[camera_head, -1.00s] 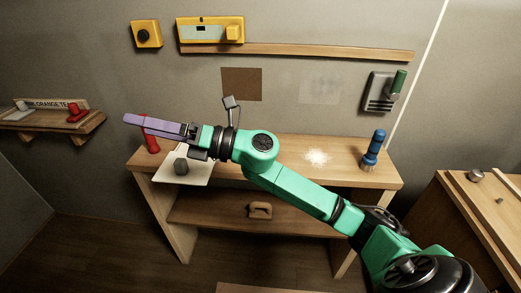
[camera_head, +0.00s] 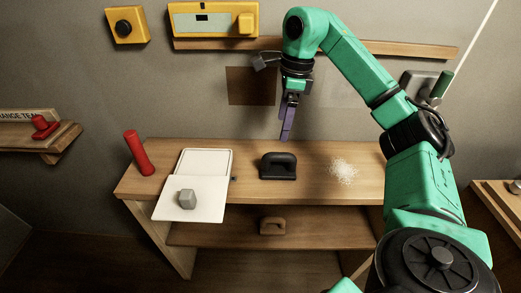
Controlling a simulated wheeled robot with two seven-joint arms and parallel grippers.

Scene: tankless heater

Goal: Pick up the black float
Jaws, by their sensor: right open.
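The black float (camera_head: 278,166) is a dark block with an arched handle on top. It rests on the top of the wooden workbench (camera_head: 310,185), right of the white open case. My right gripper (camera_head: 286,134) has purple fingers pointing down. It is above the float and slightly to its right in the picture, apart from it, empty and open. The fingers overlap from this angle, so the gap between them hardly shows. My left gripper is not in view.
A white open case (camera_head: 205,163) with a grey block (camera_head: 187,199) and a red cylinder (camera_head: 139,153) stand left of the float. White powder (camera_head: 343,171) lies to its right. A wooden rail (camera_head: 400,49) runs along the wall.

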